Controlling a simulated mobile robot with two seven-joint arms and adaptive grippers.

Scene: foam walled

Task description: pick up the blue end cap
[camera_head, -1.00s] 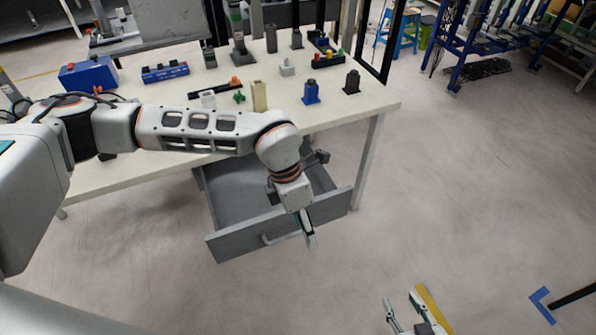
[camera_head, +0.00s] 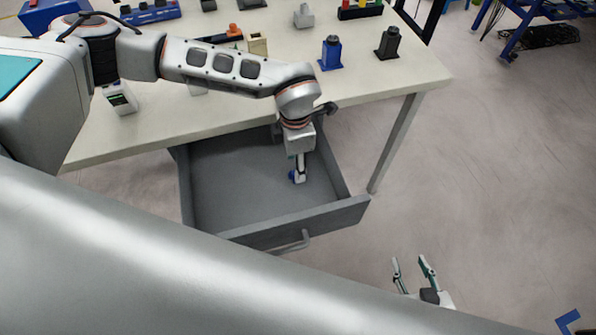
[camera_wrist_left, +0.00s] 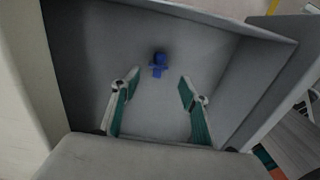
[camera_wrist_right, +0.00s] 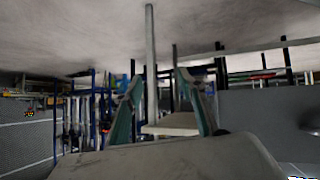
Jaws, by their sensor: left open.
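The blue end cap (camera_wrist_left: 158,65) lies on the floor of the open grey drawer (camera_head: 225,190). In the left wrist view it sits ahead of and between the fingers of my left gripper (camera_wrist_left: 156,88), which is open and empty. In the head view my left gripper (camera_head: 298,176) points down into the drawer and partly hides the end cap (camera_head: 292,176). My right gripper (camera_head: 414,265) is open and empty over the floor at the lower right, away from the drawer. It also shows open in the right wrist view (camera_wrist_right: 153,82).
The table (camera_head: 420,75) stands above the drawer. A blue block (camera_head: 331,52) and a black block (camera_head: 388,42) stand near its right end. The drawer's front wall (camera_head: 290,228) and side walls surround the left gripper.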

